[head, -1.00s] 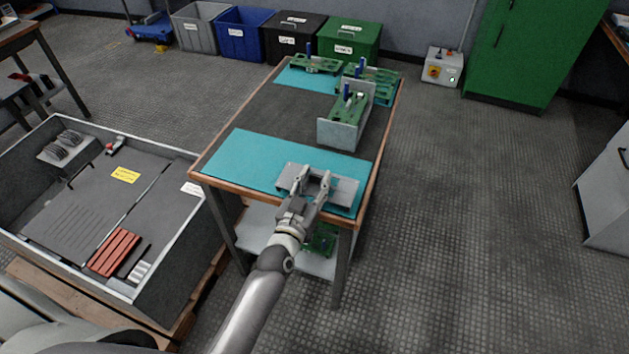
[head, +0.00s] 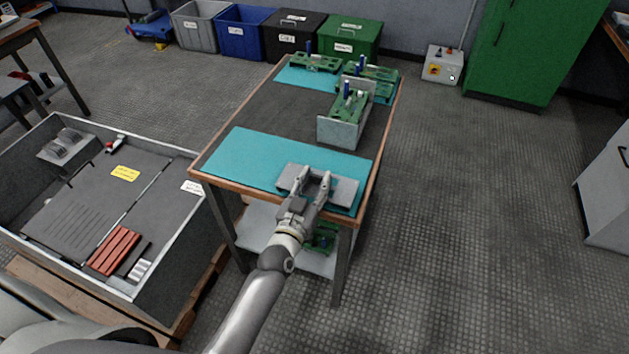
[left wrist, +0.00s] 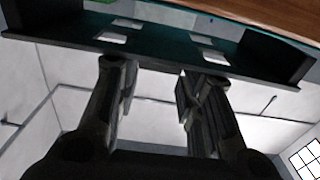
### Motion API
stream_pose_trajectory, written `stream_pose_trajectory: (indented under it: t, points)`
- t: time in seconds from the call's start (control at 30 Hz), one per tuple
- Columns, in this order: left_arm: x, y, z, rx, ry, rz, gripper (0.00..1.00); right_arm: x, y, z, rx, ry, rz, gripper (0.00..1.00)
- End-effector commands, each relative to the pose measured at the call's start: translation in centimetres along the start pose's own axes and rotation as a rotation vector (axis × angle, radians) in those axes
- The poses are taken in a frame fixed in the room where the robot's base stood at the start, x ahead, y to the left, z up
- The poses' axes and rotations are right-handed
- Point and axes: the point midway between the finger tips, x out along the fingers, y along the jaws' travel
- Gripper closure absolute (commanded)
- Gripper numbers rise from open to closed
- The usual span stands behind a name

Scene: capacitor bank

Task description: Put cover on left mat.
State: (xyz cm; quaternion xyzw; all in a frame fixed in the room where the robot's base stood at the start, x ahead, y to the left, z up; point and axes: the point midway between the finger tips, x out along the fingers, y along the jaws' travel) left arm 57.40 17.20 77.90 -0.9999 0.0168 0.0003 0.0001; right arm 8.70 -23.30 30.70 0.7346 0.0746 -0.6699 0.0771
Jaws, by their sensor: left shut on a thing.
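The cover (head: 345,189) is a grey metal piece over the right near corner of the large teal mat (head: 265,155) at the table's near end. My left gripper (head: 315,178) is shut on it from the near side. In the left wrist view the cover (left wrist: 160,54) shows as a dark strip with several light slots, and my gripper's fingers (left wrist: 160,75) meet its edge. I cannot tell whether the cover touches the mat. A smaller teal mat (head: 290,76) lies at the far end of the table. My right gripper is out of view.
A grey bracket with a green board (head: 345,112) stands mid-right on the table, with more green boards (head: 316,63) behind. Most of the near mat is clear. A large open grey cabinet box (head: 80,205) stands left of the table.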

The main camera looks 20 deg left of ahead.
Motion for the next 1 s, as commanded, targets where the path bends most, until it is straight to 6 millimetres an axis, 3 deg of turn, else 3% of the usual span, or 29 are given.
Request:
stream_pose_trajectory:
  t: [0.9,0.93,1.0]
  points:
    - [0.03,0.00,0.37,0.000,0.002,0.000,0.94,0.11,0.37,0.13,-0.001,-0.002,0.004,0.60]
    - [0.03,0.00,0.36,0.000,0.002,0.000,0.64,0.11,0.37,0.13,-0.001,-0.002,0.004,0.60]
    - [0.03,0.00,0.37,0.000,0.002,0.000,0.55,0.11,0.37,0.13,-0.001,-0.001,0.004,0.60]
